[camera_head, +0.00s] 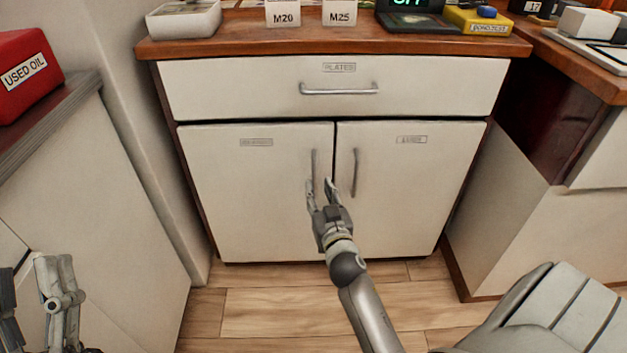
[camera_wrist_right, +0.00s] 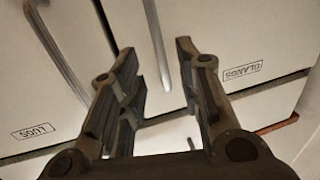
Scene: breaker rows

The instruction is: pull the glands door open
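The glands door (camera_head: 250,195) is the left of two pale cabinet doors and looks closed; its label reads GLANDS in the right wrist view (camera_wrist_right: 240,72). Its upright bar handle (camera_head: 313,162) is near the door's inner edge. My right gripper (camera_head: 319,186) is open at the lower part of this handle. In the wrist view the handle (camera_wrist_right: 157,45) shows between the two spread fingers (camera_wrist_right: 155,60); I cannot tell whether the fingertips reach past it. My left gripper (camera_head: 30,285) is open and empty at the lower left, away from the cabinet.
The lugs door (camera_head: 420,190) with its own handle (camera_head: 354,172) is close on the right. The plates drawer (camera_head: 340,100) above is closed. Another cabinet (camera_head: 80,200) stands left, and a counter with a dark recess (camera_head: 545,115) right. Bare wooden floor (camera_head: 270,305) lies in front.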

